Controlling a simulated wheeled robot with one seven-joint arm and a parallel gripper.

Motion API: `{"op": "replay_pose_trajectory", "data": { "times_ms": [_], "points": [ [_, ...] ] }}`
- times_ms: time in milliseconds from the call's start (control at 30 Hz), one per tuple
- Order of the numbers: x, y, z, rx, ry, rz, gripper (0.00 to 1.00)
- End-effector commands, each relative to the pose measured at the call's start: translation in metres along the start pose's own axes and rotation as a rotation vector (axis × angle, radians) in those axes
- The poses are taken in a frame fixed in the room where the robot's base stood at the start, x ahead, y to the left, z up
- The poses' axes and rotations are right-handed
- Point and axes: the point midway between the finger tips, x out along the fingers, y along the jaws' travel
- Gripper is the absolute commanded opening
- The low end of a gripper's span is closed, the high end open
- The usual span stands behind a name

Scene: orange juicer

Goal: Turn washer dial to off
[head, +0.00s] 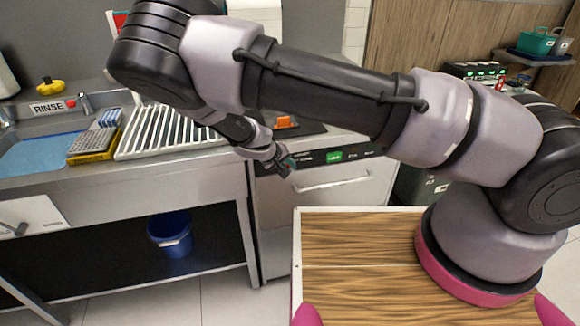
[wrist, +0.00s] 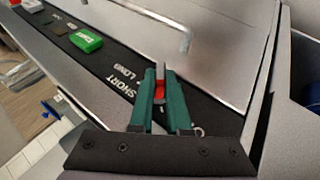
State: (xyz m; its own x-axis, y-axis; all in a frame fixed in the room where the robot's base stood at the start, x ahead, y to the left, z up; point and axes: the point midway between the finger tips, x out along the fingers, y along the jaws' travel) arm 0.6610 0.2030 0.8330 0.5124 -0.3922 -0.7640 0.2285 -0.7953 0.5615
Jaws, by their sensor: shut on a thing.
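The washer (head: 320,205) stands under the counter in the head view, with a black control panel along its top front edge. In the wrist view the panel (wrist: 105,72) carries the white words SHORT and LONG. The washer dial (wrist: 160,90) shows grey and red between the fingers. My gripper (wrist: 160,78) has green fingers on both sides of the dial and is shut on it. In the head view my gripper (head: 286,165) is at the left end of the panel. Most of the dial's face and any off mark are hidden by the fingers.
A bar handle (head: 332,184) runs across the washer front below. A sink (head: 45,150) and a striped rack (head: 168,130) are on the left. A blue bucket (head: 172,237) stands below.

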Motion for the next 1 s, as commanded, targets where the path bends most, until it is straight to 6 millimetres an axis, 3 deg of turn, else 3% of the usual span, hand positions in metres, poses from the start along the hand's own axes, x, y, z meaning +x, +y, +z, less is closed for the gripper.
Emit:
{"op": "replay_pose_trajectory", "data": {
  "times_ms": [400, 933, 1000],
  "points": [
    [0.0006, -0.0035, 0.0005, -0.070, 0.000, 0.167, 0.00],
    [0.0010, -0.0036, 0.0010, -0.080, -0.002, 0.189, 0.00],
    [0.0011, -0.0036, 0.0012, -0.080, -0.002, 0.188, 0.34]
  ]
}}
